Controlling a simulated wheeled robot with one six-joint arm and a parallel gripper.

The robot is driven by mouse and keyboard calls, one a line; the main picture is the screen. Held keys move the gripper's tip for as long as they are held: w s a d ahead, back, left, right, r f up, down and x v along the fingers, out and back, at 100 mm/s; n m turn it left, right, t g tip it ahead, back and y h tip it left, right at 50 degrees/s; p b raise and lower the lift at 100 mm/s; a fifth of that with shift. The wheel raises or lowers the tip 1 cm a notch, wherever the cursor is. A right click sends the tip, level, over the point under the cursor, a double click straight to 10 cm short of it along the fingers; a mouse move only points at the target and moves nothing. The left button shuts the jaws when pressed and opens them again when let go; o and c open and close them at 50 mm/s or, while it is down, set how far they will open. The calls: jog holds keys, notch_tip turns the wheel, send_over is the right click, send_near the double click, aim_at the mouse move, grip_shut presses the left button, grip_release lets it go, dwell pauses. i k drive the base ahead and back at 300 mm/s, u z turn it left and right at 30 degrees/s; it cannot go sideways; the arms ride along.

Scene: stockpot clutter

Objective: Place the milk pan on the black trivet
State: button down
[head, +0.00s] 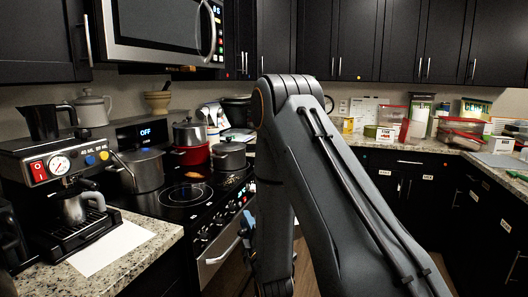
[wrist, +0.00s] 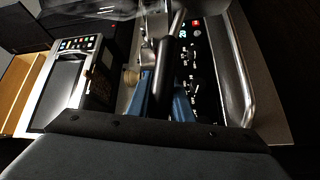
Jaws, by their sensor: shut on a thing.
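My gripper (wrist: 163,88) shows blue fingers in the wrist view, closed around a dark handle, which looks like that of the milk pan (wrist: 172,58). The pan's body is mostly cut off at the top of that view. In the head view my arm hides most of the gripper; a bit of blue (head: 248,226) shows beside the oven front, low by the range. I cannot make out the black trivet in either view.
An espresso machine (head: 40,170) stands at left. The oven handle (wrist: 237,75) is close to the gripper. The right counter holds several food containers.

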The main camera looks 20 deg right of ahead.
aim_at(253, 150)
jog(key=z, duration=1.6)
jog(key=i, duration=3.15)
jog(key=u, duration=1.4)
